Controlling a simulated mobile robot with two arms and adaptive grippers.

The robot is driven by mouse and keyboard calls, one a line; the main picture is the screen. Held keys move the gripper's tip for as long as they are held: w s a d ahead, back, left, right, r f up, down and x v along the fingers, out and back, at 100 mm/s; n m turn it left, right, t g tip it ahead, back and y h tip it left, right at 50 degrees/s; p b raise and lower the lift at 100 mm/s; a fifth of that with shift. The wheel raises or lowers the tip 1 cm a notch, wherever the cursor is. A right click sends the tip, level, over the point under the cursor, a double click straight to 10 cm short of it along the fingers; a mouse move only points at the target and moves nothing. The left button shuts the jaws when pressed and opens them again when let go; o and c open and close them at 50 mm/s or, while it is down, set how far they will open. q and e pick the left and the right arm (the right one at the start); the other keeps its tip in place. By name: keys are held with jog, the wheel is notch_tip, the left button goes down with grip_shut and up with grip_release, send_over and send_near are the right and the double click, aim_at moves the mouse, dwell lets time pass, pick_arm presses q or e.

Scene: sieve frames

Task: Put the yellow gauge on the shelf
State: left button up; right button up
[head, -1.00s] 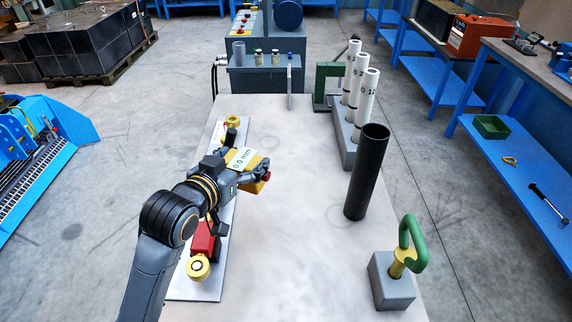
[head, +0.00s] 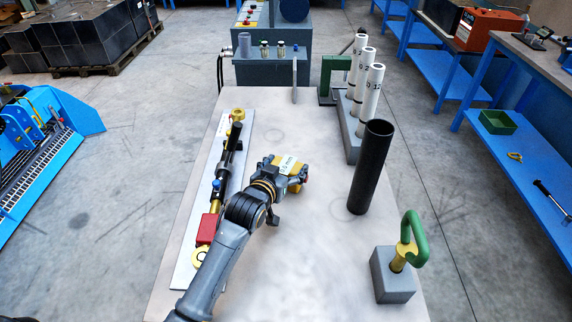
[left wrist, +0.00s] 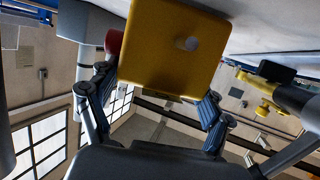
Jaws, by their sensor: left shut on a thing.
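The yellow gauge (head: 290,163), a small block with a white label on its top, is in the grasp of my left gripper (head: 297,181). My left arm reaches in from the bottom left of the head view. In the left wrist view the gauge (left wrist: 172,50) shows as a yellow face between the two blue-padded fingers, with a bit of red at its left. My left gripper is shut on it, over the middle of the table. My right gripper is not in view. Blue shelf units stand along the right side, one with a lower blue shelf (head: 520,178).
A black tube (head: 370,168) stands right of the gripper. Behind it are white numbered tubes (head: 371,90) in a grey stand. A grey block with a green handle (head: 416,238) stands front right. A plate with a rod assembly (head: 213,190) lies at left. The table (head: 300,270) is bare in front.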

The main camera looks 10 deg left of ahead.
pick_arm(q)
jog(key=shift+f, duration=0.15)
jog(key=o, duration=1.4)
